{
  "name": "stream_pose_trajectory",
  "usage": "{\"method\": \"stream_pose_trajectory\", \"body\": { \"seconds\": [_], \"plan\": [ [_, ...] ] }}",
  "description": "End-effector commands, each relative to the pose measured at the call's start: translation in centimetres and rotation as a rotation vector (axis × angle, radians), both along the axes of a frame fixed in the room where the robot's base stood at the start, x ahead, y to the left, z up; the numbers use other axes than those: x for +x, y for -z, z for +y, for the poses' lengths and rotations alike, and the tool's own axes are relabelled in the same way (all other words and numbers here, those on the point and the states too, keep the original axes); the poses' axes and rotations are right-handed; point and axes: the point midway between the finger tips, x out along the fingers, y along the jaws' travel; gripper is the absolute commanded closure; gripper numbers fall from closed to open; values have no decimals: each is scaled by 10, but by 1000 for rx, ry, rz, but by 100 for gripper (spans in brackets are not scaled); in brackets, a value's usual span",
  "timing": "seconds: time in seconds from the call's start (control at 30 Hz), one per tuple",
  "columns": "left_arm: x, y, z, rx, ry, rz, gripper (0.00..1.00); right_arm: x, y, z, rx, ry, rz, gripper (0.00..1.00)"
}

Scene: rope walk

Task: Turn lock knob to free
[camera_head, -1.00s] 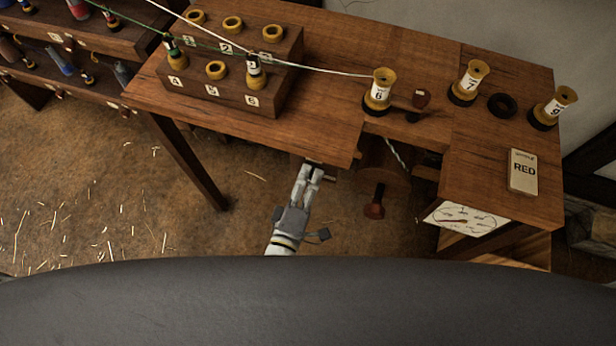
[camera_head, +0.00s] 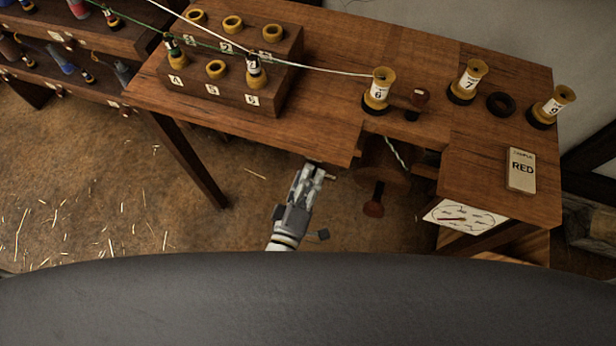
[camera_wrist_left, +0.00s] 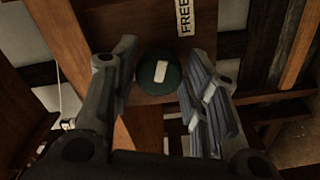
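The lock knob (camera_wrist_left: 160,76) is a round dark green knob with a short white bar on its face. It is on a wooden part, and the bar stands nearly upright in the left wrist view. A white label reading FREE (camera_wrist_left: 185,16) is above and to its right. My left gripper (camera_head: 314,170) is at the bench's front edge. In the left wrist view its fingers (camera_wrist_left: 156,74) stand apart on both sides of the knob, with a thin gap at the left; firm contact is not clear. The knob is hidden in the head view. My right gripper is not in view.
The bench (camera_head: 330,120) overhangs the knob area. A dark red handle (camera_head: 374,200) hangs right of my left gripper, and a dial (camera_head: 465,217) is farther right. Yellow bobbins (camera_head: 380,90) and a RED sample card (camera_head: 521,170) are on top. Open floor lies left.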

Motion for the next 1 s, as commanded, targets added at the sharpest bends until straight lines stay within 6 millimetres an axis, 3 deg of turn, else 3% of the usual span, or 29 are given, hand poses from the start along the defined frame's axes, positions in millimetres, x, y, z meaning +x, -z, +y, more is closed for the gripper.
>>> {"method": "stream_pose_trajectory", "body": {
  "seconds": [0.1,0.47,1.0],
  "plan": [
    [0,0,0,-1,0,-1,43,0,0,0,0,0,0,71],
    [-5,0,2,-1,-1,-1,43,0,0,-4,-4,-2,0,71],
    [-99,0,32,-1,0,1,43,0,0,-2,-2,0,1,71]
  ]
}}
